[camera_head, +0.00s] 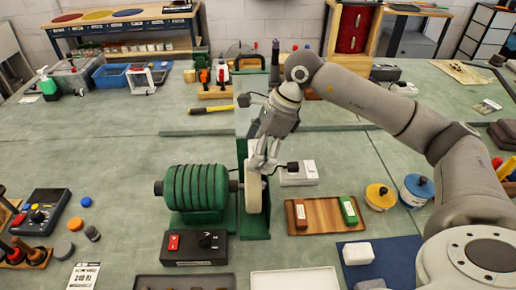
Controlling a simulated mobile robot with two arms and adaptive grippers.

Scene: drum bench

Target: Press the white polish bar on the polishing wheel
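The polishing wheel (254,192) is a pale cream disc, edge-on to me, on the right end of the green motor (196,188). My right gripper (264,163) points down at the wheel's upper right side, with its fingertips touching or very close to it. I cannot make out what, if anything, is between the fingers. A white block (357,252) lies on a dark blue cloth (390,262). My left gripper is out of view.
A black switch box (194,247) stands in front of the motor. A pale grey box (299,174) with a black plug sits right of the wheel. Two round tins (380,197) stand right of the wooden tray. The bench (110,140) is clear behind and left of the motor.

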